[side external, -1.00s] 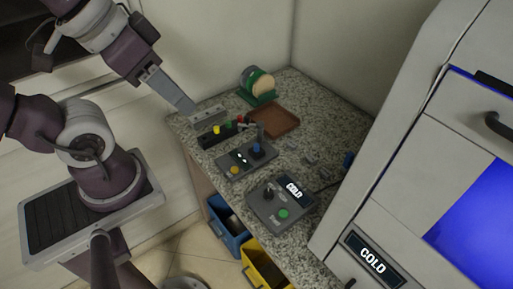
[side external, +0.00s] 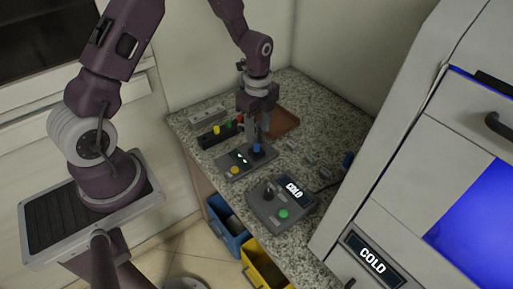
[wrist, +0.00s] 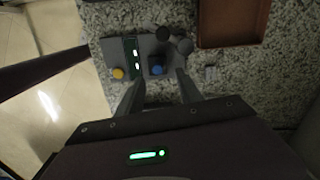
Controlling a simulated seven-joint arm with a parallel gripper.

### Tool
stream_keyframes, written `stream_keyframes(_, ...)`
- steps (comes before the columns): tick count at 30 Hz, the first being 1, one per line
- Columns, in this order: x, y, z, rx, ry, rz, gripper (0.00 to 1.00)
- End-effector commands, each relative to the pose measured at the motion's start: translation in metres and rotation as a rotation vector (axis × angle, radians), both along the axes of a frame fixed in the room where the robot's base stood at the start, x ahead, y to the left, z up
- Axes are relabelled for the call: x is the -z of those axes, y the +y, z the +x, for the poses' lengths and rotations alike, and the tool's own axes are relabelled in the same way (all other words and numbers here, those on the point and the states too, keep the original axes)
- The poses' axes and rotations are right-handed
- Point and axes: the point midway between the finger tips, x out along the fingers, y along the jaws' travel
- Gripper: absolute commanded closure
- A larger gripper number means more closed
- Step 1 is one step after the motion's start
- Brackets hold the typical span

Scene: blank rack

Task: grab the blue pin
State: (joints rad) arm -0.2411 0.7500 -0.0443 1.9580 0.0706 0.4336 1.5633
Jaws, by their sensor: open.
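The blue pin (side external: 257,148) stands upright on a dark grey panel (side external: 233,161) with a yellow pin (side external: 235,170) at its other end. My gripper (side external: 259,138) points down just above the blue pin, its fingers near the pin's top. In the wrist view the blue pin (wrist: 157,70) shows between and slightly beyond the fingertips of my open gripper (wrist: 158,88). The yellow pin (wrist: 118,73) lies outside, to the left. I cannot tell whether the fingers touch the blue pin; nothing is gripped.
A brown tray (side external: 285,124) lies to the right of my gripper. A control box (side external: 282,204) with a stick and green button sits in front. A large cabinet (side external: 395,150) bounds the right.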

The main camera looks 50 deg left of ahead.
Motion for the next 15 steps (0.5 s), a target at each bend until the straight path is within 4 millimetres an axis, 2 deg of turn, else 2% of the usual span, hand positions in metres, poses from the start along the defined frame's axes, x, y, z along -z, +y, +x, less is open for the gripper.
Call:
stream_keyframes(7,0.045,0.001,-0.005,-0.001,0.005,0.000,0.57)
stream_keyframes(10,0.053,0.001,-0.005,-0.002,0.002,0.001,0.57)
stream_keyframes(15,0.053,0.001,-0.004,-0.003,0.001,0.001,0.57)
